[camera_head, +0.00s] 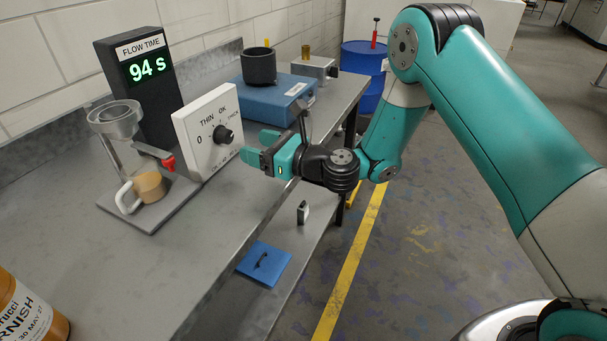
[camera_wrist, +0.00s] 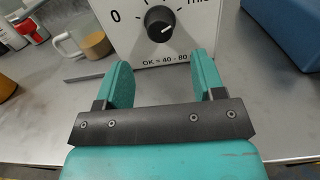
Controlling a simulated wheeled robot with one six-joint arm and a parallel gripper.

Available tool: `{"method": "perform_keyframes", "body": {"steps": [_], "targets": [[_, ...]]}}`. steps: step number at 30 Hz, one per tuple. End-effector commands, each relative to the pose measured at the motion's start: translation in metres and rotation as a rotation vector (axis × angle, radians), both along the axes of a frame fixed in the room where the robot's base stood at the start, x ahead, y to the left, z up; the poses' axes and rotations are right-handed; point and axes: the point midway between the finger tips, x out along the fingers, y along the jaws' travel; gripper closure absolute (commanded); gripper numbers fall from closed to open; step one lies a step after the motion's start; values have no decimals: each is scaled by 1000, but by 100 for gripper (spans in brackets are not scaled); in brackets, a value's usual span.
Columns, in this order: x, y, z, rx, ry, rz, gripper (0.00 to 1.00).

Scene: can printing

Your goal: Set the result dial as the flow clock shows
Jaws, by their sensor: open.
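The flow clock (camera_head: 147,70) is a dark upright box marked FLOW TIME, and its green digits read 94 s. The result dial (camera_head: 208,133) is a white panel with a black knob (camera_head: 223,136), marked 0, THIN, OK and THICK. In the wrist view, the knob (camera_wrist: 160,22) stands ahead of my fingers, and print below it reads OK = 40 - 80.
A funnel cup (camera_head: 115,120) on a stand and a mug of tan liquid (camera_head: 150,186) are left of the dial. A blue device (camera_head: 275,97) bearing a dark pot (camera_head: 259,66) stands behind. An orange jar (camera_head: 30,310) is front left.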

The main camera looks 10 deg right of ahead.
Motion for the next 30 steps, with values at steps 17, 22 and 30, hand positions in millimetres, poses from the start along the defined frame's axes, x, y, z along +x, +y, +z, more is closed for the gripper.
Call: {"method": "perform_keyframes", "body": {"steps": [17, 22, 30], "targets": [[-44, -56, -9, -2, -1, -4, 37], [-58, -73, -6, -2, 0, -3, 37], [-68, -84, -3, -3, 3, 0, 37]]}}
